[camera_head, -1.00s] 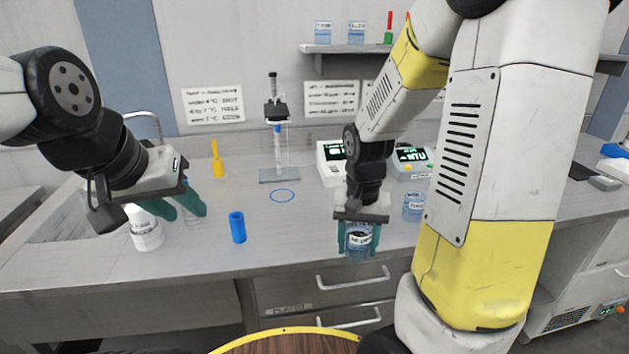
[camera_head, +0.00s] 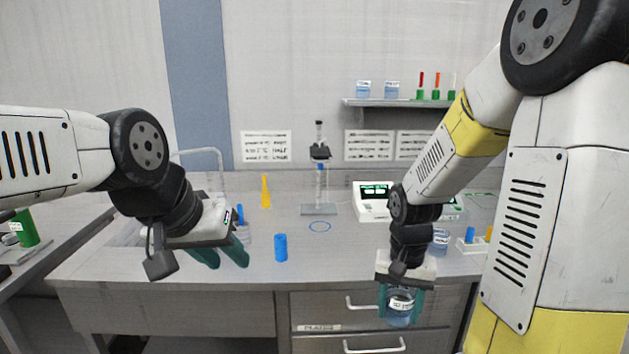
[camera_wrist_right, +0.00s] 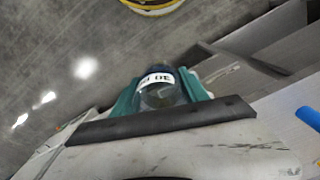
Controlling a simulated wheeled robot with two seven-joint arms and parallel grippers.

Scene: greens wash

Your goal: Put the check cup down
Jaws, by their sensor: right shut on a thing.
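A clear cup with a dark top and a white label (camera_head: 399,306) is between the teal fingers of my right gripper (camera_head: 400,303), which is shut on it. The cup hangs upright in front of the counter's drawers. It also shows in the right wrist view (camera_wrist_right: 158,92), with its label partly readable. My left gripper (camera_head: 219,254) is open, with its teal fingers apart, over the left part of the counter (camera_head: 330,262). A clear container (camera_head: 243,236) shows just behind its fingers; I see nothing held there.
A display instrument (camera_head: 372,201) and another clear cup (camera_head: 440,240) are behind my right arm. The counter's front middle is clear.

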